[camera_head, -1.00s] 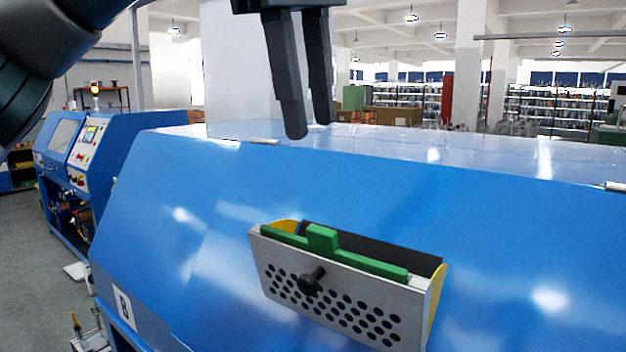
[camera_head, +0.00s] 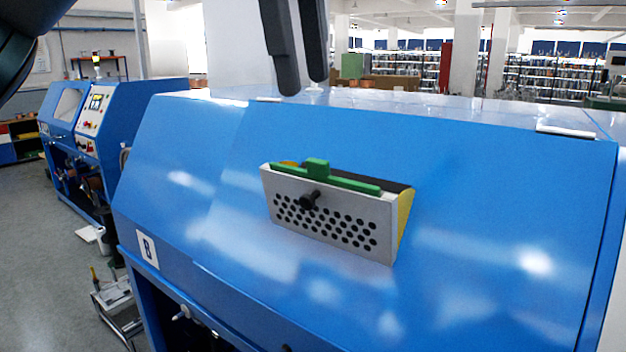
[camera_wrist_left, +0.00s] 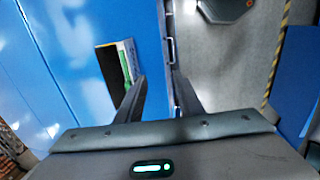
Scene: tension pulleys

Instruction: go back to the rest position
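My left gripper (camera_head: 300,85) hangs at the top of the head view, above the back edge of the blue machine (camera_head: 480,190). Its two dark fingers point down, close together in this view. In the left wrist view the fingers (camera_wrist_left: 160,92) stand apart with nothing between them. The perforated metal holder (camera_head: 325,225) with yellow sides is on the machine's sloped front, below the gripper and apart from it. A green bar (camera_head: 345,180) with a raised block lies along the holder's top opening. My right gripper is not in view.
A second blue machine (camera_head: 110,130) with a control panel stands to the left. A small metal stand (camera_head: 118,300) is on the floor by the front machine's left corner. Grey floor (camera_head: 40,270) is open at the left.

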